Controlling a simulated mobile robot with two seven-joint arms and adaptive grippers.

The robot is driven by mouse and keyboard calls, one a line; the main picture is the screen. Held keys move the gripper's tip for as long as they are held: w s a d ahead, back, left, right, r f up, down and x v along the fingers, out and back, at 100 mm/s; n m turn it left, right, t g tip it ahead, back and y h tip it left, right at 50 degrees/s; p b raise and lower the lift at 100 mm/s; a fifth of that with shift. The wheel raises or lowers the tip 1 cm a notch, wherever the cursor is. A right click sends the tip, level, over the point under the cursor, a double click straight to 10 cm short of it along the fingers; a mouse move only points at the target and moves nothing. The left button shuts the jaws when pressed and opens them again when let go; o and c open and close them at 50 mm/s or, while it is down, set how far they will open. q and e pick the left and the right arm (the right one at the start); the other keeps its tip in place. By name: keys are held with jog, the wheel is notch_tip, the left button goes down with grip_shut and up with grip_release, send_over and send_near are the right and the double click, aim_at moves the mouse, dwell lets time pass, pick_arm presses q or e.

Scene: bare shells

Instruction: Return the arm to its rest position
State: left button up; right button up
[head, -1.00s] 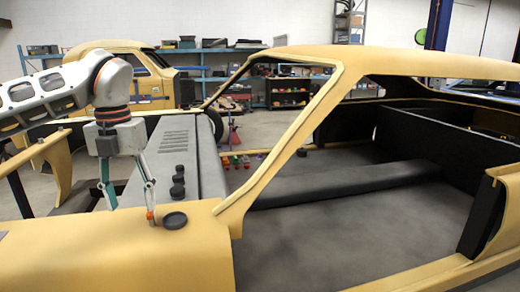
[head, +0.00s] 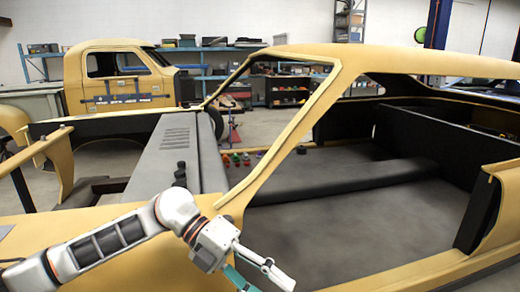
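My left arm (head: 110,240) comes in from the lower left and reaches low across the yellow body panel. My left gripper (head: 262,280) is at the bottom edge, just right of the panel and over the dark floor of the yellow car shell. Its pale finger and teal finger stand apart, with nothing visible between them. The finger ends are partly cut off by the picture's edge. My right gripper is not in view.
The yellow windscreen pillar (head: 285,140) rises close beyond my gripper. Small black knobs (head: 180,175) stand by a grey ribbed panel (head: 160,155). A dark bench-like block (head: 345,180) lies in the shell. A yellow truck cab (head: 115,80) and blue shelving stand behind.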

pick_arm(q)
jog(key=s+d+r+n+h, duration=0.2)
jog(key=d+r+n+h, duration=0.1)
jog(key=d+h, duration=0.35)
jog(key=w+a+f+n+t+y, duration=0.35)
jog(key=a+f+n+t, duration=0.4)
jog(key=n+t, duration=0.45)
jog(key=w+a+f+n+t+y, duration=0.3)
jog(key=w+a+f+n+t, duration=0.2)
jog(key=a+f+n+t, duration=0.65)
jog(key=s+a+f+n+g+y, duration=0.4)
jog(key=s+f, duration=0.4)
jog(key=f, duration=0.3)
jog(key=s+a+f+n+g+y, duration=0.3)
jog(key=s+a+f+n+y, duration=0.2)
jog(key=s+f, duration=0.4)
jog(key=shift+s+a+f+n+g, duration=0.2)
jog(key=shift+a+f+n+g, duration=0.15)
jog(key=shift+a+f+n, duration=0.5)
jog(key=shift+a+f, duration=0.1)
jog(key=shift+a, duration=0.05)
